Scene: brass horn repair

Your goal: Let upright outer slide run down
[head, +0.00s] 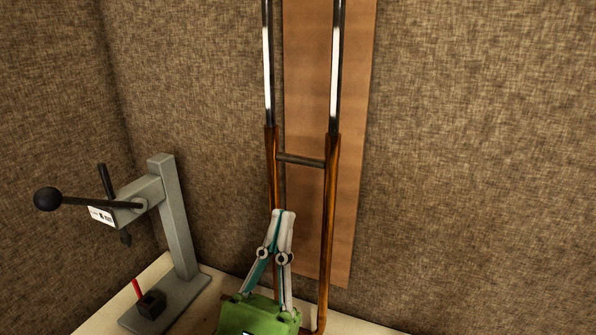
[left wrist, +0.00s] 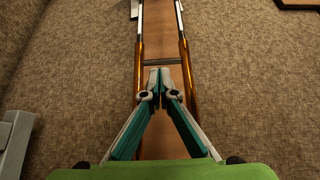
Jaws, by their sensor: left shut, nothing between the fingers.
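The outer slide (head: 329,215) stands upright as two brass-coloured tubes joined by a dark crossbar (head: 301,160). Bright inner tubes (head: 336,65) rise out of its upper ends. In the left wrist view the outer slide (left wrist: 186,70) also shows, with its crossbar (left wrist: 163,62) just beyond the fingertips. My left gripper (head: 284,214) is shut and empty, below the crossbar and in front of the left tube in the head view. In the left wrist view my left gripper (left wrist: 160,72) shows its tips together between the two tubes. My right gripper is not in view.
A brown board (head: 355,120) stands behind the slide against the textured wall (head: 480,150). A grey lever press (head: 178,220) with a black-knobbed handle stands at the left on the pale bench (head: 95,322). A small black block with a red part (head: 150,303) sits on its base.

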